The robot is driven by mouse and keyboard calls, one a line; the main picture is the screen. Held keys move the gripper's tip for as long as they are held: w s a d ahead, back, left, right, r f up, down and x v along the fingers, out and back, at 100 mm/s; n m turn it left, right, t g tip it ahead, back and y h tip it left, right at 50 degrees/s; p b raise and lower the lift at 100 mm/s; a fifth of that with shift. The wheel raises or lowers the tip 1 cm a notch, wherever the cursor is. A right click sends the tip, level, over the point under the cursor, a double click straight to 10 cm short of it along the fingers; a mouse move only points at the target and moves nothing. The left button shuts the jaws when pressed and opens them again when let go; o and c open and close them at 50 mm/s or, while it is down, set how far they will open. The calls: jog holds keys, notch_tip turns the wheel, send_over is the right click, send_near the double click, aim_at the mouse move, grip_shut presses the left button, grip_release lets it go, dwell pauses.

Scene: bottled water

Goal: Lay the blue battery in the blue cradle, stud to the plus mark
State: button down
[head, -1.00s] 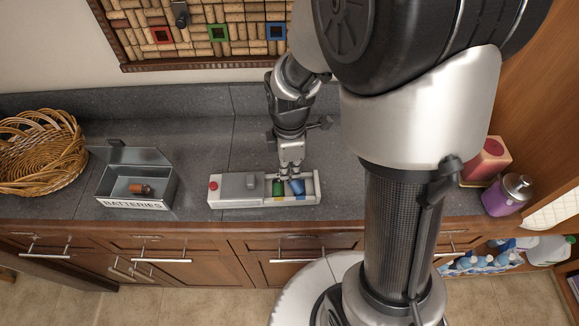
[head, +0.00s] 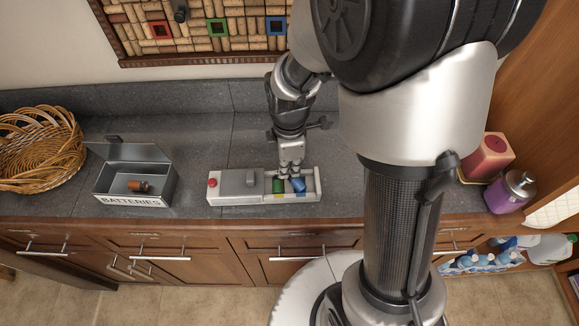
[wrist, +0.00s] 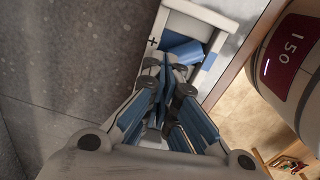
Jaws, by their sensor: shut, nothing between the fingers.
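The blue battery (head: 298,185) lies in the right end of the white holder (head: 235,199). It also shows in the wrist view (wrist: 185,53), lying askew beside the blue patch (wrist: 208,62) on the holder's rim. A plus mark (wrist: 153,42) shows on the opposite rim. I cannot make out which end of the battery carries the stud, or whether it is fully seated. My gripper (head: 291,175) is just above the holder, shut and empty, with its fingertips (wrist: 166,72) close to the battery. The fingers hide part of the holder in the wrist view.
A green battery (head: 279,186) sits left of the blue one. A grey open box (head: 104,192) marked BATTERIES holds an orange-brown battery (head: 138,186). A wicker basket (head: 40,150) stands far left. A purple bottle (head: 510,192) stands right. Counter between box and holder is clear.

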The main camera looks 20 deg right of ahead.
jog(key=shift+s, duration=0.15)
notch_tip(320, 180, up, 3)
jog(key=p, duration=0.2)
jog(key=shift+p, duration=0.4)
notch_tip(320, 180, up, 12)
jog(key=shift+f, duration=0.15)
jog(key=shift+f, duration=0.1)
jog(key=m+p, duration=0.2)
jog(key=m, duration=0.7)
send_near(290, 175)
jog(key=shift+d+f, duration=0.35)
notch_tip(290, 175, down, 6)
jog(key=b, duration=0.5)
jog(key=shift+r, duration=0.1)
